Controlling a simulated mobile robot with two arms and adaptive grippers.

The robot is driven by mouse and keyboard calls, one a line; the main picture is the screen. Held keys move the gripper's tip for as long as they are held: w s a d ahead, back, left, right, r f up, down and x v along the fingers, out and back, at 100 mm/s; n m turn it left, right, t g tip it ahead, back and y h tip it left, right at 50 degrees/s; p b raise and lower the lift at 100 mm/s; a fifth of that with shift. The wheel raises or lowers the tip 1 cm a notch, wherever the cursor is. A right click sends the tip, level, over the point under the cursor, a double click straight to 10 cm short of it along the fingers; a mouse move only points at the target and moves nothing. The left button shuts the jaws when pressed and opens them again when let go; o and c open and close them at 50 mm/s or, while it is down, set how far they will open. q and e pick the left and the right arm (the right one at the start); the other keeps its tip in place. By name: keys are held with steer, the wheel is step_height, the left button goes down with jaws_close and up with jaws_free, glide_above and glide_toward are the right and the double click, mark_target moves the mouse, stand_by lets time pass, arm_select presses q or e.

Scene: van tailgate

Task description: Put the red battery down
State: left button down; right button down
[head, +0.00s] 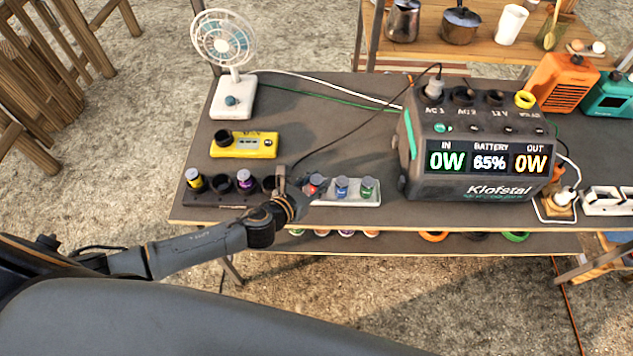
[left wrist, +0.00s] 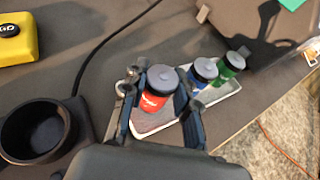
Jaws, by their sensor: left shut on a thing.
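The red battery (left wrist: 154,101) has a grey cap and is upright between the fingers of my left gripper (left wrist: 158,112), which is shut on it. In the head view the red battery (head: 315,184) shows partly behind my left gripper (head: 302,190). It is at the left end of a white tray (head: 355,201). I cannot tell whether its base touches the tray. A blue battery (head: 341,187) and a green battery (head: 366,187) stand upright in the tray to its right. My right gripper is not in view.
A dark holder (head: 215,200) left of the tray has cups with yellow and purple batteries and an empty cup. A yellow device (head: 243,145), a fan (head: 233,92) and a power station (head: 475,145) stand behind and right. The table's front edge is close.

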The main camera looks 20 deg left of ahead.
arm_select(q)
steer(key=shift+f, duration=0.15)
steer(key=c, duration=1.3)
jaws_free()
steer(key=shift+s, duration=0.1)
steer(key=v, duration=1)
steer(key=shift+s+a+b, duration=0.1)
steer(key=shift+s+b, duration=0.2)
steer(key=shift+s+a+r, duration=0.15)
steer(key=shift+s+r, duration=0.35)
